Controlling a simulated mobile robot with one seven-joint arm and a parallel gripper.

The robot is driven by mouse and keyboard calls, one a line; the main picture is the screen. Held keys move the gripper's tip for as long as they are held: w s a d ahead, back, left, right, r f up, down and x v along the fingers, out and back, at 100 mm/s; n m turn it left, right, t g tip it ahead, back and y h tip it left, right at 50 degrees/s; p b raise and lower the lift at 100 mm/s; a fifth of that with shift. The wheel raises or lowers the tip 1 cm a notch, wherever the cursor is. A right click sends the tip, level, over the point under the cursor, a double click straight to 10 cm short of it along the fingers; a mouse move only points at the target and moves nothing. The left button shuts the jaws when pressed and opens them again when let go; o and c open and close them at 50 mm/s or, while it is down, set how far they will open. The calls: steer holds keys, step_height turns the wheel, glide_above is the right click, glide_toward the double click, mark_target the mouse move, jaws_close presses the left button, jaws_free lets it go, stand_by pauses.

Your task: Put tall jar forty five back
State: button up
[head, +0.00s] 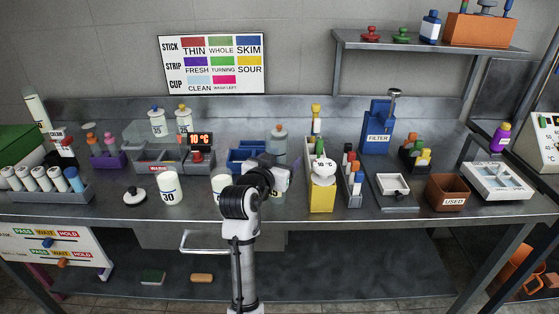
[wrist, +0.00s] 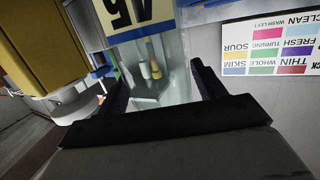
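The tall clear jar with the number 45 label (wrist: 135,12) stands upright between my fingers in the wrist view, where the picture is upside down. In the head view a tall jar with an orange-pink top (head: 279,132) rises behind my gripper (head: 280,174), which hides its middle. My gripper (wrist: 158,85) has its fingers spread on both sides of the clear part of the jar. A narrow gap shows at the right finger; contact at the left finger is hard to judge.
A yellow stand with a white round top (head: 322,190) is close right of my gripper. A blue bin (head: 245,158) is behind it on the left. A white jar marked 30 (head: 170,188) stands further left. The blue filter unit (head: 377,135) is at the back right.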

steer(key=shift+r, duration=0.2)
steer(key=shift+s+a, duration=0.1)
steer(key=shift+s, duration=0.2)
steer(key=b+v, duration=0.2)
steer(key=v, duration=0.9)
steer(key=shift+s+b, duration=0.2)
steer(key=shift+b, duration=0.2)
steer(key=shift+r, duration=0.1)
